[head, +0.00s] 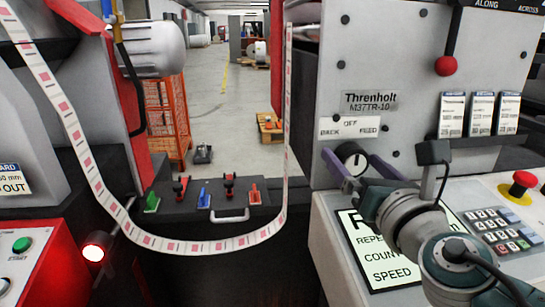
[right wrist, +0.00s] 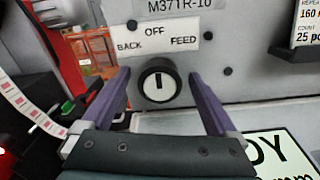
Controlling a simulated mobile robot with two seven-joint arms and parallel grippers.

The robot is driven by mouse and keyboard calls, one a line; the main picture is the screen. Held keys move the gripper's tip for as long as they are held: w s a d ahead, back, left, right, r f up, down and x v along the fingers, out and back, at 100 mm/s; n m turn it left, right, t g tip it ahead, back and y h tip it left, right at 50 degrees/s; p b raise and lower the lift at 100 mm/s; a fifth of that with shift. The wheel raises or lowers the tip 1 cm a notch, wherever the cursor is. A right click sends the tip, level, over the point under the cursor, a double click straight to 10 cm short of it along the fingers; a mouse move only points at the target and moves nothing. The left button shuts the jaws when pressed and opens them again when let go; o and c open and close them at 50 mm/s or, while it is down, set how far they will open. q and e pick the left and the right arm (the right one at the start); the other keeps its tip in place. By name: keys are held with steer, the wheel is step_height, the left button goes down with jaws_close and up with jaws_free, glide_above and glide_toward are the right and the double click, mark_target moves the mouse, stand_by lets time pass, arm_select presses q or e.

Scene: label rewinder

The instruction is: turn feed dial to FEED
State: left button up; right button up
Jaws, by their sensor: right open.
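The feed dial (head: 352,158) is a round black-rimmed knob with a white face on the grey machine panel. In the right wrist view the dial (right wrist: 158,84) has its dark mark upright, towards OFF. The label plate (right wrist: 158,38) above it reads BACK at left, OFF at top and FEED at right. My right gripper (head: 350,156) is open, its purple fingers one on each side of the dial. In the right wrist view the gripper (right wrist: 159,73) shows a gap between each finger and the dial. My left gripper is not in view.
A keypad (head: 497,230) and a red emergency button (head: 521,184) are on the console right of my arm. A display (head: 385,255) lies below the dial. A red-knobbed lever (head: 446,65) hangs above. A label strip (head: 288,110) runs down left of the panel.

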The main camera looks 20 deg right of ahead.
steer(key=c, duration=1.4)
